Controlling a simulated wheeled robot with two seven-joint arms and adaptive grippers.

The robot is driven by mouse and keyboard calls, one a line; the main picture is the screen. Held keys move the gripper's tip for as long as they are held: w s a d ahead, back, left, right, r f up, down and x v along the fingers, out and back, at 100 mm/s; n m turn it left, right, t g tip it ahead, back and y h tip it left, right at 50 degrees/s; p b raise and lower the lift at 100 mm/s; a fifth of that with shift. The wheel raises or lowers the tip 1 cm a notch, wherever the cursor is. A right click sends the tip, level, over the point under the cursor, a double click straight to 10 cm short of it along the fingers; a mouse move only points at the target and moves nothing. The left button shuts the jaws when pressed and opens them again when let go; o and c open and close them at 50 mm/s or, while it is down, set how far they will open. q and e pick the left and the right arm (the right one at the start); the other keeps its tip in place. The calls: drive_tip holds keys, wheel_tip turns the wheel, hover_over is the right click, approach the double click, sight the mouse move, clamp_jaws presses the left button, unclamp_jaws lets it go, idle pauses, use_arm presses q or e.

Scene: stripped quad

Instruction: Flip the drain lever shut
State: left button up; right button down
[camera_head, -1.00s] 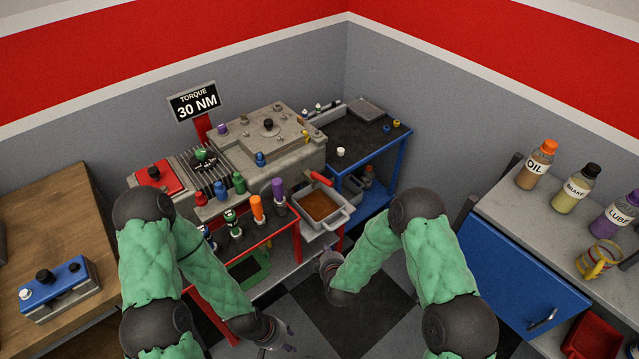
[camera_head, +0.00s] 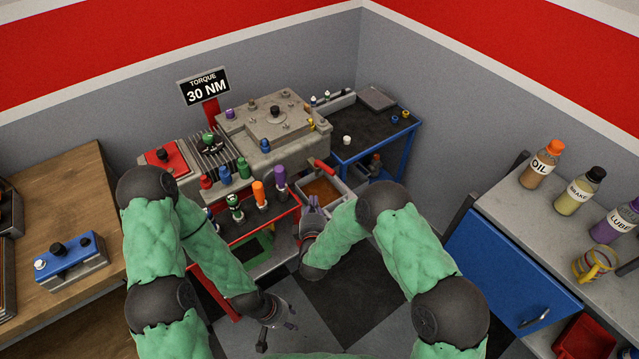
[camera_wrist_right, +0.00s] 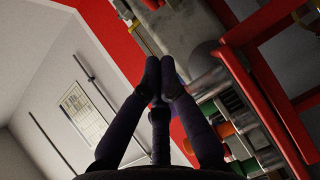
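The drain lever, with a red grip (camera_head: 324,167), sticks out from the front right of the grey engine block (camera_head: 298,146), above a grey pan (camera_head: 340,198) holding brown liquid. My right gripper (camera_head: 312,200) is just below the lever, in front of the pan's left side, and apart from the lever. In the right wrist view its dark fingers (camera_wrist_right: 160,62) come together at the tips with nothing visible between them. My left gripper (camera_head: 288,318) hangs low over the checkered floor, away from the engine; its fingers are too small to read.
A red-framed cart (camera_head: 246,222) with several upright coloured tools stands left of my right gripper. A blue-framed cart (camera_head: 368,141) is behind the pan. A wooden bench (camera_head: 75,190) is at left; a grey counter (camera_head: 520,215) with bottles is at right. The floor between is clear.

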drive_tip(key=b, duration=0.2)
approach(325, 168)
drive_tip(key=w+a+f, duration=0.1)
drive_tip(key=w+a, duration=0.2)
drive_tip(key=a, duration=0.1)
drive_tip(key=w+d, duration=0.1)
drive_tip(key=w+d+f, duration=0.1)
drive_tip(key=w, duration=0.1)
drive_tip(key=shift+d+b, duration=0.2)
drive_tip(key=shift+b, duration=0.1)
